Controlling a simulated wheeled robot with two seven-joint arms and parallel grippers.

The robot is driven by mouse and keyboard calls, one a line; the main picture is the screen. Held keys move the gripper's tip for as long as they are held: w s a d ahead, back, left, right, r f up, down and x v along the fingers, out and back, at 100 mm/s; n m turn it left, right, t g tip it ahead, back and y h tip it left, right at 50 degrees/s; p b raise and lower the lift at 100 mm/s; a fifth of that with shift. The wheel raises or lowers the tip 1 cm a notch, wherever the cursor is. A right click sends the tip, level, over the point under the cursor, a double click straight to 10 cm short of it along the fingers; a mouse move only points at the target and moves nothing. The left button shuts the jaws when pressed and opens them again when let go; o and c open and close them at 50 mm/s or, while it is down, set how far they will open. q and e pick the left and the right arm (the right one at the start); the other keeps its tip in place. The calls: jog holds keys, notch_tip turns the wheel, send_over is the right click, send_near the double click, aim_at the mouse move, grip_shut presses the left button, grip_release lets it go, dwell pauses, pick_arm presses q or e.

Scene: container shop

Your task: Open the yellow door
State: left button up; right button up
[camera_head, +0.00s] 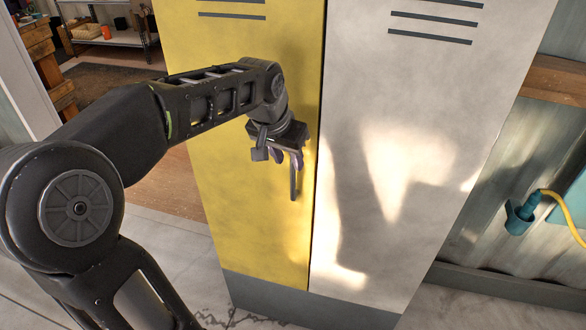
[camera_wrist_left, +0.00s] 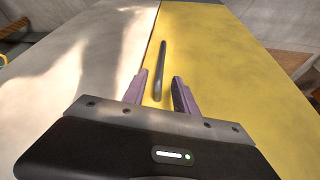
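The yellow door (camera_head: 236,210) is the left door of a two-door locker and is closed, flush with the white door beside it. It also shows on the right in the left wrist view (camera_wrist_left: 225,75). Its dark vertical bar handle (camera_head: 294,182) is near the door's right edge. My left gripper (camera_head: 292,160) is in front of the door at the handle's upper part. In the left wrist view the handle (camera_wrist_left: 160,70) lies between the two purple fingers (camera_wrist_left: 160,87), which stand open with gaps on both sides. My right gripper is not in view.
The white door (camera_head: 410,140) adjoins the yellow one on the right. A teal plug with a yellow cable (camera_head: 522,212) is at the wall on the far right. A wooden rack (camera_head: 45,50) and a shelf (camera_head: 110,38) stand at the far left. Floor is clear left of the locker.

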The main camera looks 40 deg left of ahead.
aim_at(292, 167)
pick_arm(q)
jog(key=x, duration=0.6)
jog(key=shift+c, duration=0.3)
grip_shut()
dwell(1.0)
